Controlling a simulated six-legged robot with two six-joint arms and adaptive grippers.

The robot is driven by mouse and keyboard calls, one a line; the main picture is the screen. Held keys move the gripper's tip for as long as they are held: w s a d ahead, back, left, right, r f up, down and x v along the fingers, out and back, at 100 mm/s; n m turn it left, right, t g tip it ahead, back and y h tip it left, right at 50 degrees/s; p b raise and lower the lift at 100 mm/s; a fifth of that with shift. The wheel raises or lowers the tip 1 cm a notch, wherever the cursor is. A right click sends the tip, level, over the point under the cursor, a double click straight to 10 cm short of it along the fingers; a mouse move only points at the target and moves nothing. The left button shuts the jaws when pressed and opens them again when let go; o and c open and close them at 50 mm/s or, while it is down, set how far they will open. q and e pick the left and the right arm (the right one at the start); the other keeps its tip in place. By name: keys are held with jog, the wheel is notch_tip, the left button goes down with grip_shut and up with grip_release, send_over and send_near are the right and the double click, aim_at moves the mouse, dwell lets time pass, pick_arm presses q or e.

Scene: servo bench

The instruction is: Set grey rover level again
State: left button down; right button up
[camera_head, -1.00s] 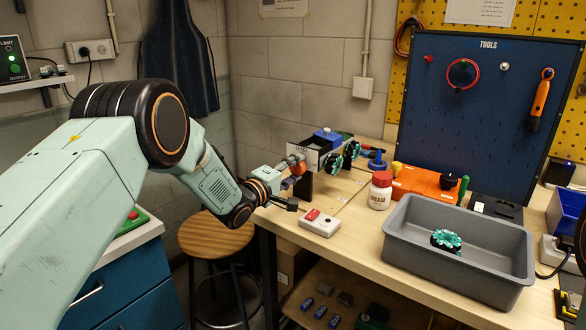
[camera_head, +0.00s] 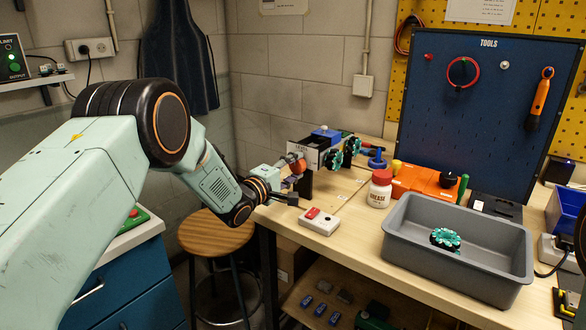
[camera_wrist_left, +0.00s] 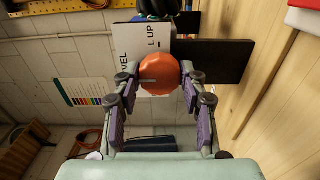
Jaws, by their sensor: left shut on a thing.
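A grey, box-like body (camera_head: 303,156) with teal and black wheels (camera_head: 333,159) stands at the left end of the bench; this appears to be the rover. Its near end carries a white plate (camera_wrist_left: 128,55) lettered "LEVEL UP", turned sideways in the left wrist view. My left gripper (camera_head: 292,180) is at this end, shut on a round orange knob (camera_wrist_left: 158,75), which sits between its purple fingers in front of the plate. How the knob joins the body is hidden. My right gripper is not in view.
A white box with a red button (camera_head: 319,221) sits at the bench edge just right of my left gripper. Further right are a grease bottle (camera_head: 380,188), an orange case (camera_head: 425,182) and a grey tray (camera_head: 412,252) holding a teal wheel (camera_head: 446,238). A stool (camera_head: 214,232) stands below.

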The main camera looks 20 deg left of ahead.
pick_arm(q)
jog(key=c, duration=1.2)
grip_release()
jog(key=shift+s+d+f, duration=0.1)
jog(key=shift+d+f, duration=0.1)
jog(key=o, duration=0.5)
jog(key=shift+r, duration=0.1)
jog(key=shift+c, duration=0.2)
jog(key=shift+a, duration=0.1)
jog(key=shift+a+r, duration=0.1)
jog(key=v, duration=1.2)
